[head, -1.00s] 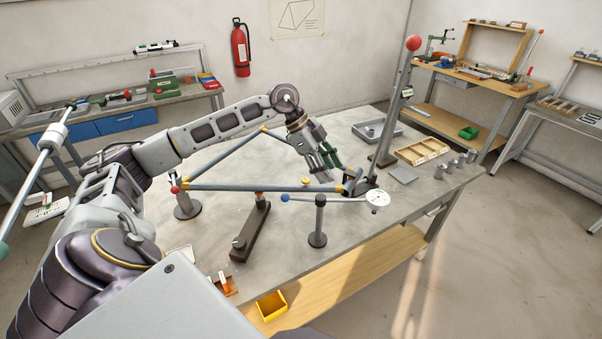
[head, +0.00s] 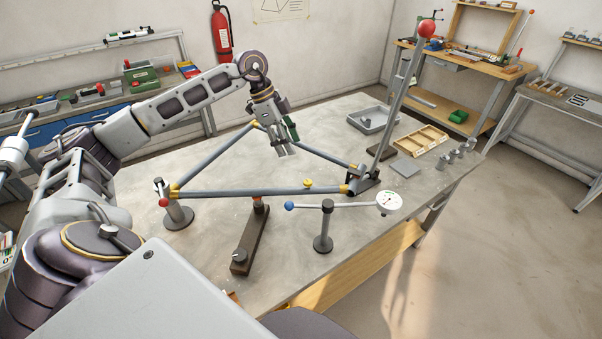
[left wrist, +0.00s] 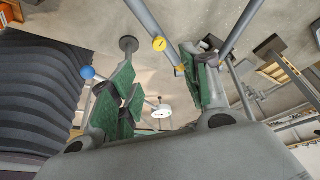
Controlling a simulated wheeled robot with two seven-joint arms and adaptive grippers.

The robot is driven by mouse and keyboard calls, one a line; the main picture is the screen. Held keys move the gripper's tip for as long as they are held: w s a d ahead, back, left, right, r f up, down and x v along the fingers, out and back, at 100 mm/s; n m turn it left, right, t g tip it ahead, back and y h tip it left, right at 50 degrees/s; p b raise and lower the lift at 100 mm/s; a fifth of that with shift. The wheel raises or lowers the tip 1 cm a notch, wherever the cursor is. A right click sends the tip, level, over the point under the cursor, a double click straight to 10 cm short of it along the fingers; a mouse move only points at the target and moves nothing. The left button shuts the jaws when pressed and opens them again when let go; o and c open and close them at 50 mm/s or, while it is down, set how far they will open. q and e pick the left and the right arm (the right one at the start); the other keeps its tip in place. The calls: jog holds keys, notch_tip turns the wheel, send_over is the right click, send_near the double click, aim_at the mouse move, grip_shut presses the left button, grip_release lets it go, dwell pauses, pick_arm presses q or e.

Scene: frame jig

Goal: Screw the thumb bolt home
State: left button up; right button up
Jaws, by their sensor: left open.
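A yellow round knob (head: 308,184), which looks like the thumb bolt's head, stands on the front tube of the grey triangular frame (head: 240,191). It also shows in the left wrist view (left wrist: 159,44). I cannot tell how deep it sits. The frame's right end meets a dark corner clamp (head: 362,180). My left gripper (head: 283,149) is open and empty, pointing down over the space inside the frame, behind and above the knob and apart from it. Its green-padded fingers show in the left wrist view (left wrist: 160,88). My right gripper is not in view.
A dial gauge (head: 388,203) on an arm with a blue ball (head: 289,206) stands in front of the frame. A tall lever with a red ball (head: 427,29) rises at the right. A grey tray (head: 372,120) and a wooden tray (head: 420,140) lie behind.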

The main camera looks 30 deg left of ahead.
pick_arm(q)
send_near(307, 181)
jog(key=p+x, duration=0.2)
jog(key=x, duration=0.4)
jog(key=shift+d, duration=0.15)
jog(key=shift+x, duration=0.9)
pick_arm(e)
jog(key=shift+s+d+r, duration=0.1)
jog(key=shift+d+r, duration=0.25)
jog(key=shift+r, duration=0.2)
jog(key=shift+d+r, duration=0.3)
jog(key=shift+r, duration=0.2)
pick_arm(q)
grip_shut()
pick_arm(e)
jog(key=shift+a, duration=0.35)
pick_arm(q)
jog(key=shift+m, duration=0.5)
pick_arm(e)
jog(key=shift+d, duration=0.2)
